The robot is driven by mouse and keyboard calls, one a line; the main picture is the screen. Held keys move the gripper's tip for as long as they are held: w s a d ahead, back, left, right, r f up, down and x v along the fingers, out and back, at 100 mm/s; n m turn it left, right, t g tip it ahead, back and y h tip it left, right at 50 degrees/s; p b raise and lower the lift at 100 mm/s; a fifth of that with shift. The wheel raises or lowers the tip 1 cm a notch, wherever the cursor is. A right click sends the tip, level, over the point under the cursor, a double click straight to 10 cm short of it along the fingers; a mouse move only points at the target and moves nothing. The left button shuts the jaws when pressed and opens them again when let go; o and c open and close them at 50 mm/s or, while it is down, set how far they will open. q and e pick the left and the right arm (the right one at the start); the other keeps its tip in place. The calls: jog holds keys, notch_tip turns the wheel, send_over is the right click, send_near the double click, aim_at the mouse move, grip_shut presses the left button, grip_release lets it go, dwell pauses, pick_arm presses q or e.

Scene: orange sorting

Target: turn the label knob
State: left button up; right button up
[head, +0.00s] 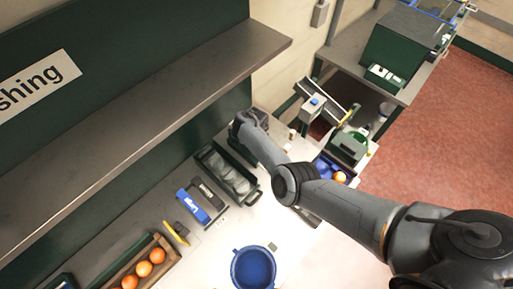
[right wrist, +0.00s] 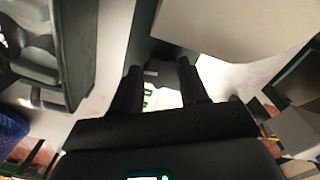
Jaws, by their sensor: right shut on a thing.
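My right gripper (head: 248,122) is at the far end of the bench, against the dark green back panel, with my right arm reaching in from the lower right. In the right wrist view, its two dark fingers (right wrist: 158,78) are closed on a small dark piece, which I take to be the label knob (right wrist: 153,70). Most of the knob is hidden between the fingers. A pale patch with green marks shows just behind it. In the head view the knob is hidden by the gripper. My left gripper is not in view.
A dark tray with grey contents (head: 205,158) lies beside my right gripper. Blue and black items (head: 187,205), a crate of oranges (head: 112,274) and a blue bucket (head: 236,267) are nearer. A shelf (head: 190,82) overhangs the bench. A pale block (right wrist: 235,25) is close to the fingers.

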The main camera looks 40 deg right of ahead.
jog(key=shift+m, duration=0.5)
jog(key=o, duration=1.1)
jog(key=shift+c, duration=0.2)
jog(key=shift+r, duration=0.1)
jog(key=shift+r, duration=0.25)
notch_tip(320, 180, up, 6)
jog(key=shift+f+p, duration=0.25)
jog(key=shift+p, duration=0.25)
jog(key=shift+r, duration=0.65)
